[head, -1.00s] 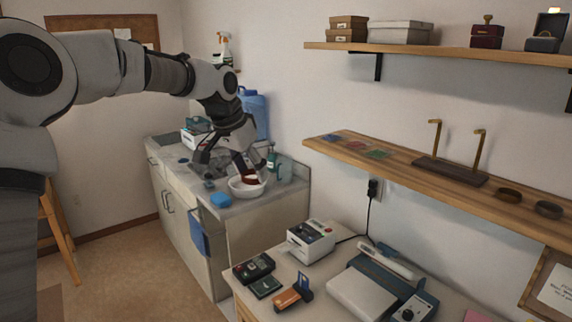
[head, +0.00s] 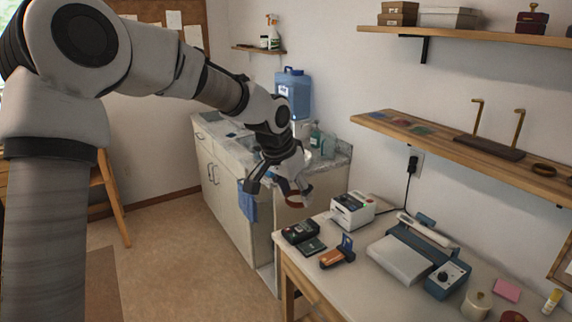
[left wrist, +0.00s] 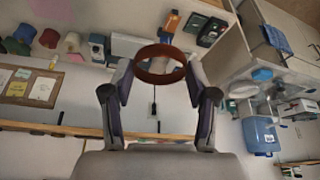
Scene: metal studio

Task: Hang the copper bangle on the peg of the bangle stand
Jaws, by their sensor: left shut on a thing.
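My left gripper (head: 290,188) is shut on the copper bangle (head: 297,201), which is a wide reddish-brown ring. It holds the bangle in the air between the counter and the work table. In the left wrist view the bangle (left wrist: 158,79) sits between the two fingertips (left wrist: 160,83), its open loop facing the camera. The bangle stand (head: 488,148) is on the lower wooden shelf at the right, well apart from the gripper. It has a dark base and two upright brass-coloured posts with bent tops. My right gripper is not in view.
The work table holds a label printer (head: 352,210), a blue-grey device (head: 402,260) and small items. A dark ring (head: 544,170) lies right of the stand. An upper shelf (head: 460,36) with boxes hangs above. Behind the gripper is a counter (head: 228,141) with a blue jug (head: 293,92).

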